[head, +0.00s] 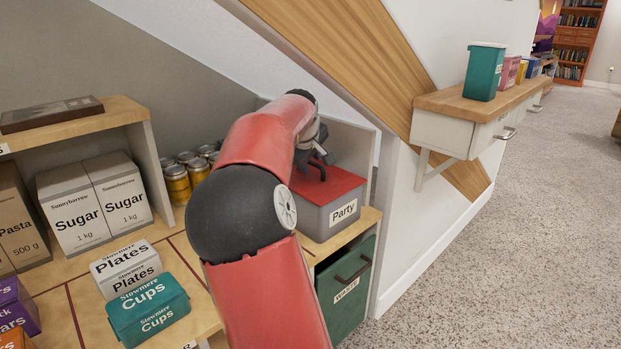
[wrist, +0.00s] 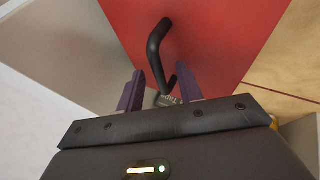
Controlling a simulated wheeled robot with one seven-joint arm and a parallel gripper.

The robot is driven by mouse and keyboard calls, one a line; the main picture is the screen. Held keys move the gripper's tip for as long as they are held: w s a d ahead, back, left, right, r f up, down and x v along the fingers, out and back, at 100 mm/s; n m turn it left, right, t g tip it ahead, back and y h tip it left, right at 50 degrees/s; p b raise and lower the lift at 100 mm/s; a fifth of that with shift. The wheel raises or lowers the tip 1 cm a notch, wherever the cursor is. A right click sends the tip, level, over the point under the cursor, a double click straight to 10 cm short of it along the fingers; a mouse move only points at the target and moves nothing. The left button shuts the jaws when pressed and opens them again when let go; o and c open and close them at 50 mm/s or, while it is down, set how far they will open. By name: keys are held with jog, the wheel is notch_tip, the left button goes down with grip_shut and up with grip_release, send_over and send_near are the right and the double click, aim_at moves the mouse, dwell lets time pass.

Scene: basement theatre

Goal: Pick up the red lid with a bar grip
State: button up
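The red lid (head: 338,187) sits on a grey box (head: 331,222) labelled "Party", on the right end of the wooden shelf top. In the wrist view, the red lid (wrist: 225,35) carries a black bar grip (wrist: 157,42). My gripper (head: 316,160) is just above the lid, partly hidden by my arm. In the wrist view, my gripper (wrist: 160,80) is open, its two purple fingers apart. The near end of the bar grip lies between the fingers, with a gap visible on the left side. Whether a finger touches the bar, I cannot tell.
A light panel (head: 348,145) stands close behind the box, under the sloping ceiling.

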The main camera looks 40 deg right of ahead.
grip_shut()
jog(key=shift+r, duration=0.2)
dwell(0.4)
